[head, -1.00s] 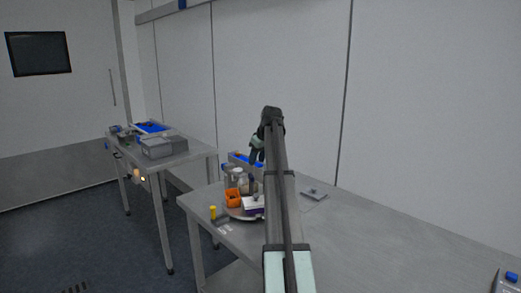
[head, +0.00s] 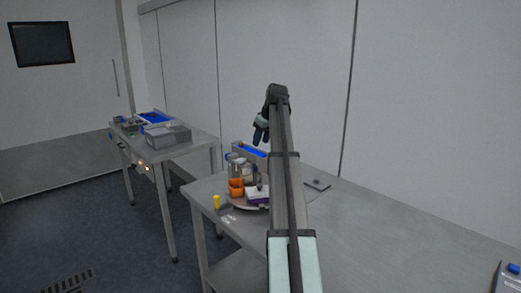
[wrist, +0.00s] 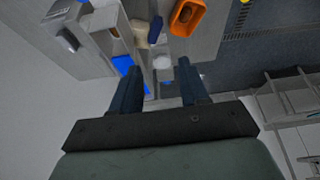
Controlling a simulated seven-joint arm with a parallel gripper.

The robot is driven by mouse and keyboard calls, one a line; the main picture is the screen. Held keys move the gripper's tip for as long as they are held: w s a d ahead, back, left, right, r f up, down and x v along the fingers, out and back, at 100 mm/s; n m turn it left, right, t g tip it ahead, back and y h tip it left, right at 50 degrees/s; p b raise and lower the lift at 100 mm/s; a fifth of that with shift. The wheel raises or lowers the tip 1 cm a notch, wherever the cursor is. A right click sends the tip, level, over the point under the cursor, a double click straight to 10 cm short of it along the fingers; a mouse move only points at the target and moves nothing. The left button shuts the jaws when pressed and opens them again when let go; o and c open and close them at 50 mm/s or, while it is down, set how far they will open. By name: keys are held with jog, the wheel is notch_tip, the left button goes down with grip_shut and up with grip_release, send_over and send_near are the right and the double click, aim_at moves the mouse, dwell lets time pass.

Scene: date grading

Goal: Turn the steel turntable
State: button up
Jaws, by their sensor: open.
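The steel turntable (head: 241,206) stands near the left end of the steel table; only its front rim shows, since things on it and my arm cover the rest. An orange box (head: 236,187), a white and purple box (head: 257,195) and several jars (head: 236,167) stand on or close around it. My gripper (head: 261,132) is open and empty in the air above these things, apart from the turntable. In the wrist view, the open fingers (wrist: 160,66) point toward the jars and the orange box (wrist: 187,17); I cannot make out the turntable there.
A blue-edged bin (head: 249,149) stands behind the jars, close to the wall. A small yellow item (head: 216,202) is at the table's left edge. A flat grey device (head: 317,184) lies to the right. The table's right part is mostly clear. A second table (head: 190,150) holds boxes.

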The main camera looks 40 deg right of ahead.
aim_at(255, 165)
jog(key=w+a, duration=0.1)
jog(key=a, duration=0.3)
jog(key=w+d+f+m, duration=0.1)
jog(key=f+m, duration=0.1)
jog(key=f, duration=0.2)
jog(key=w+d+f+m+h, duration=0.1)
jog(key=d+f, duration=0.1)
jog(key=f, duration=0.2)
jog(key=w+d+f+m+h, duration=0.1)
jog(key=f+m, duration=0.1)
jog(key=f, duration=0.2)
jog(key=shift+w+d+f+m+g, duration=0.25)
jog(key=shift+w+f+m+g, duration=0.05)
jog(key=shift+w+f+g, duration=0.1)
jog(key=shift+c, duration=0.4)
grip_shut()
dwell(0.4)
